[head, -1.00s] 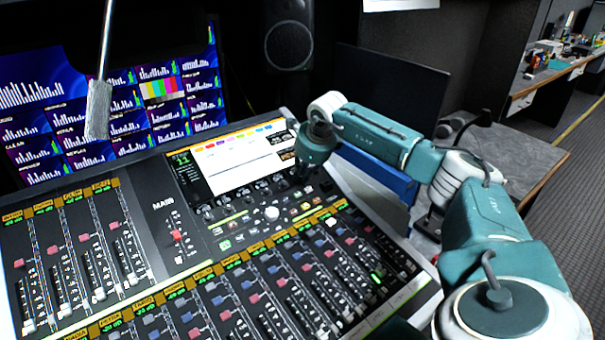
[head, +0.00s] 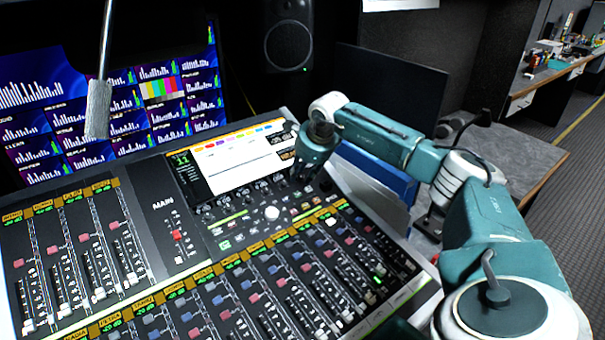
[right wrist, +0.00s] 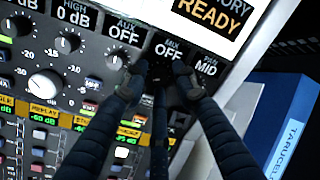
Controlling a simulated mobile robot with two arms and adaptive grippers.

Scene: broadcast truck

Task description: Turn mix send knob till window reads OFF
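The mixing console (head: 155,262) stands in front of me with its lit screen (head: 240,158). In the right wrist view, the mix window (right wrist: 168,48) reads OFF. The mix send knob below it is hidden by or lost in the dark area between my fingertips. In the head view, my right gripper (head: 305,178) reaches down to the console at the screen's lower right corner. My left gripper is not in view.
The aux window (right wrist: 124,31) reads OFF and the pan window (right wrist: 206,66) reads MID, close by. A blue binder (head: 377,172) stands right of the console. A microphone-like grey rod (head: 98,108) hangs at the left.

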